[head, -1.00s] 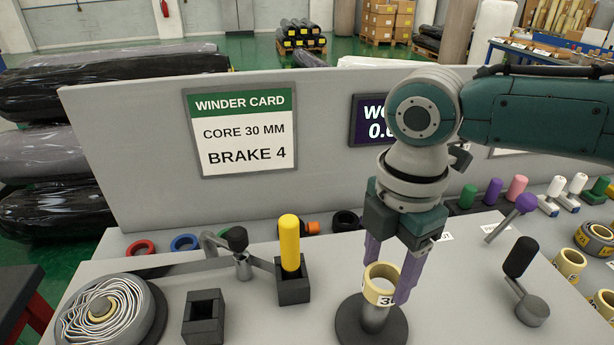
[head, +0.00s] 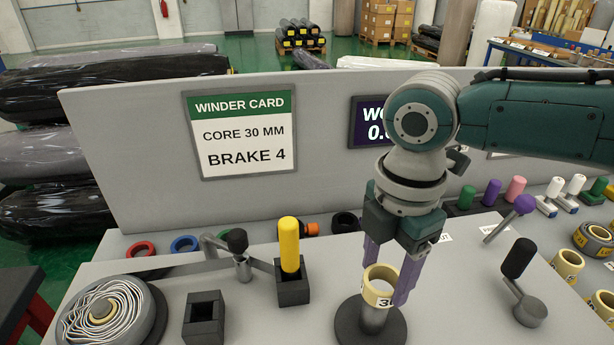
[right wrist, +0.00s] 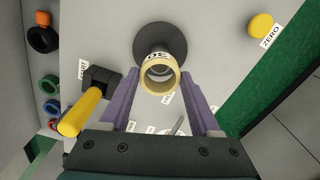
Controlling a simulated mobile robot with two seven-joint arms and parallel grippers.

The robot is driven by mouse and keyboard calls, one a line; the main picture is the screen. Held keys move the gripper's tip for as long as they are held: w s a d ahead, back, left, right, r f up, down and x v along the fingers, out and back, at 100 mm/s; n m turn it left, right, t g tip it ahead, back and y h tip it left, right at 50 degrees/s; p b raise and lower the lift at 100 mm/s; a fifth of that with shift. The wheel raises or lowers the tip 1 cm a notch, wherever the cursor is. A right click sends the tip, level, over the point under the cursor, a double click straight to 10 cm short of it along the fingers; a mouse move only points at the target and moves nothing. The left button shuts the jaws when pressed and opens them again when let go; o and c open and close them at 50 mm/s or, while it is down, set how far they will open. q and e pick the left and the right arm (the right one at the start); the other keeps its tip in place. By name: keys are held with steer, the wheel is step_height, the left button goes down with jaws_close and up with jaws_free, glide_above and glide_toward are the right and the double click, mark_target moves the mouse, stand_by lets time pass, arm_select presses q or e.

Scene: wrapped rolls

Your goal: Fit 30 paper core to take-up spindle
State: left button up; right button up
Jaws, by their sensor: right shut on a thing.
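The 30 paper core (head: 377,297) is a short cream ring with a label reading 30. It sits upright around the grey take-up spindle (head: 373,321), whose lower part shows below it above a dark round base (head: 347,328). My right gripper (head: 387,284), with purple fingers, is shut on the core from above. In the right wrist view the core (right wrist: 159,82) lies between the fingertips (right wrist: 161,90), and the spindle shows inside its bore. How far down the core sits is hard to tell. My left gripper is not in view.
A yellow-handled peg (head: 289,244) stands in a black block left of the spindle, beside an empty black socket (head: 204,316). A wound roll (head: 104,312) is at the far left. A black-knobbed lever (head: 519,258) and other cores (head: 567,263) are at the right. A panel rises behind.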

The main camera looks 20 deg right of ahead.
mark_target(376, 308)
steer(key=shift+f+b, duration=0.75)
steer(key=shift+f, duration=0.25)
steer(key=shift+f+b, duration=1.15)
steer(key=shift+f, duration=0.3)
steer(key=shift+f+b, duration=0.55)
steer(key=shift+f, duration=0.15)
steer(key=shift+f+b, duration=0.95)
steer(key=shift+f, duration=0.2)
steer(key=o, duration=1.5)
steer(key=shift+c, duration=0.2)
step_height(376, 308, up, 10)
steer(key=shift+p, duration=0.65)
